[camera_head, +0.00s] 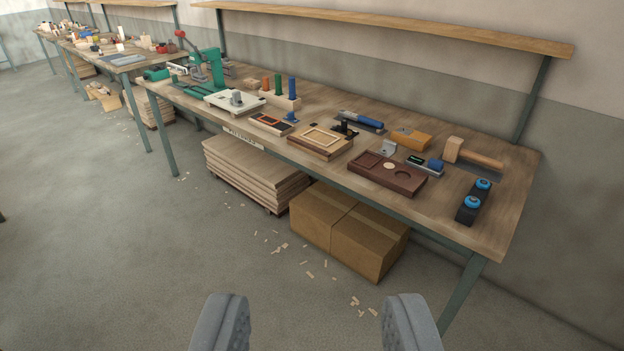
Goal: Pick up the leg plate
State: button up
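I cannot tell for sure which thing is the leg plate. A small grey metal piece (388,149) stands on the bench behind a dark brown wooden tray (410,182) with recesses; it may be the plate, but it is too small to tell. A black block with two blue round knobs (473,202) lies near the bench's right end.
The long wooden workbench (325,105) also holds a green machine (207,70), a wooden mallet (473,154), a blue-handled tool (360,121) and a framed wooden block (320,142). Cardboard boxes (350,232) and stacked boards (255,170) sit beneath. The floor in front is clear except for wood scraps.

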aim_at(342, 130)
jog(key=u, duration=0.05)
jog(key=i, duration=1.7)
jog(key=z, duration=0.4)
jog(key=i, duration=1.8)
jog(key=z, duration=0.35)
